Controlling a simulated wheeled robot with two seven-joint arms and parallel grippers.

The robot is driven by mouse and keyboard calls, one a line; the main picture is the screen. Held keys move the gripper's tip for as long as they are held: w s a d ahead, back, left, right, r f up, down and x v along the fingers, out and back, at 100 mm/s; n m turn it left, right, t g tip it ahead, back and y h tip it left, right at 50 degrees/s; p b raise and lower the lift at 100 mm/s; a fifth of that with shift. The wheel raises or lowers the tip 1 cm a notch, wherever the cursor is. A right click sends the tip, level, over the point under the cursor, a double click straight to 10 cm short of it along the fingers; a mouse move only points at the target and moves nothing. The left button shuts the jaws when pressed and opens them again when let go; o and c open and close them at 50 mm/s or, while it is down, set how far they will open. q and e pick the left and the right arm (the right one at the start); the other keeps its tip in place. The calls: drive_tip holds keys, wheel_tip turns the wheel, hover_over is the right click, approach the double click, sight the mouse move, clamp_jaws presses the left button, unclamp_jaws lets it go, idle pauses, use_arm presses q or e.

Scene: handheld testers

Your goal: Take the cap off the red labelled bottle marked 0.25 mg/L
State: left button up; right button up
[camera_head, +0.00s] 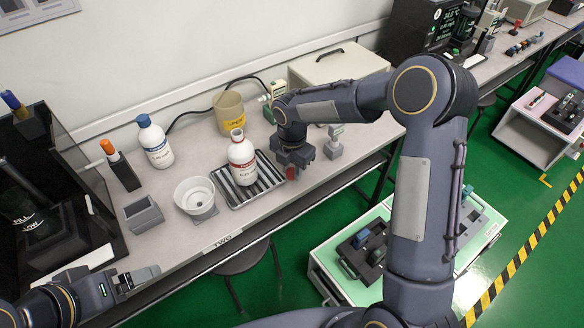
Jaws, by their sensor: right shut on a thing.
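The white bottle with a red label band (242,163) stands upright on a ridged metal tray (233,203) on the bench. Its top shows a narrow neck with a bit of red; the small print is too fine to read. My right gripper (291,171), pointing down, is just right of the bottle and apart from it, over the tray's right end. It is shut on a small red piece that looks like the cap, partly hidden by the fingers. My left gripper (146,276) is at the lower left, away from the bottle near the bench's front edge; its opening is unclear.
A blue-capped white bottle (155,144) stands behind left. A white bowl (195,193) and grey open box (143,214) lie left of the tray. A tan beaker (229,113) and instrument case (335,66) stand behind. An orange-topped tester (121,165) is farther left.

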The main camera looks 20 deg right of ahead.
drive_tip(key=shift+f, duration=0.1)
drive_tip(key=shift+f+b, duration=0.3)
drive_tip(key=shift+f, duration=0.1)
drive_tip(key=o, duration=1.1)
drive_tip(key=shift+r, duration=0.1)
